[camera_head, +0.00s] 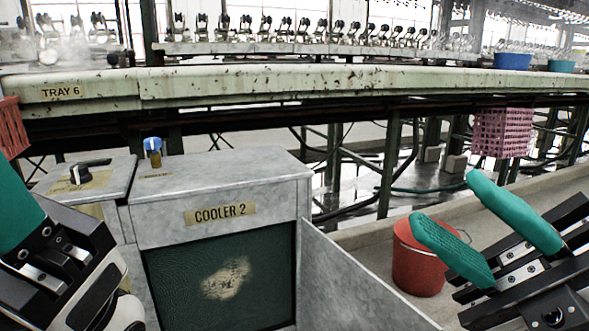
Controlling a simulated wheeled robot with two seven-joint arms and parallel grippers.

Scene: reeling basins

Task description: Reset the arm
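My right gripper (447,199) is at the lower right. Its two teal fingers stand apart, with nothing between them, so it is open and empty. It appears in front of a red bucket (418,262), and its near finger covers part of the bucket's rim. My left gripper (18,214) is cut off by the left edge. Only one teal finger and its dark mount show, so its opening is hidden.
A grey metal cabinet labelled COOLER 2 (222,213) stands in the middle, with a blue valve (153,146) on top. A long green basin edge marked TRAY 6 (62,92) runs behind.

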